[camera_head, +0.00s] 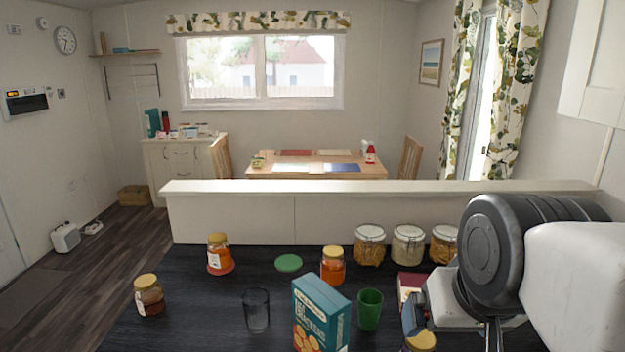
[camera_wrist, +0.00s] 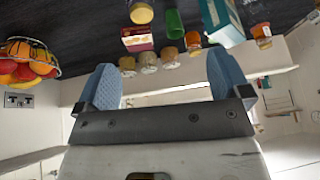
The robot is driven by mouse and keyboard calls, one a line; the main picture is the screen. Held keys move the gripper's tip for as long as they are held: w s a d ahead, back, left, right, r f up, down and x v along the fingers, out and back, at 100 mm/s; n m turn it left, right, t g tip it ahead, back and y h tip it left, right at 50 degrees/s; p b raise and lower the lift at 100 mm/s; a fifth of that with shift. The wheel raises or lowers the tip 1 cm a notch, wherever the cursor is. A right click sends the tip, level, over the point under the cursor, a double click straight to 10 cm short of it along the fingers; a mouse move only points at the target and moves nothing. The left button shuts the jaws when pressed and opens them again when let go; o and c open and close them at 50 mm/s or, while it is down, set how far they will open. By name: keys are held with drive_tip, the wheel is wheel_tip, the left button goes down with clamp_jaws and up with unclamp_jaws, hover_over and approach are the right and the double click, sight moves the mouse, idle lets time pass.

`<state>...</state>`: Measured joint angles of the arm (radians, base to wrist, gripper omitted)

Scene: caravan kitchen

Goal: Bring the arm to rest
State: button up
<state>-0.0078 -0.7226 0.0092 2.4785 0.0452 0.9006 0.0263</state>
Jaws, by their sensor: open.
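My gripper (camera_wrist: 165,80) is open and empty in the wrist view, with its two blue fingers wide apart and nothing between them. The wrist picture is upside down, with the dark worktop at the top. In the head view my arm comes in from the right, and part of the gripper (camera_head: 412,312) shows low above the right of the worktop (camera_head: 215,325). It appears beside a yellow-lidded jar (camera_head: 421,342) at the bottom edge; whether they touch cannot be told. The arm hides the worktop's right end.
A teal box (camera_head: 321,313), green cup (camera_head: 369,310), dark glass (camera_head: 256,312), red box (camera_head: 408,284) and several jars, including one of pasta (camera_head: 369,247), stand on the worktop. A green disc (camera_head: 288,263) lies there. A raised ledge (camera_head: 380,187) runs behind. A fruit basket (camera_wrist: 30,62) shows in the wrist view.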

wheel_tip(320, 180, down, 10)
drive_tip(key=d+g, duration=0.1)
drive_tip(key=g, duration=0.1)
drive_tip(key=shift+d+r+g+h, duration=0.2)
drive_tip(key=shift+g+h, duration=0.1)
drive_tip(key=shift+g, duration=0.1)
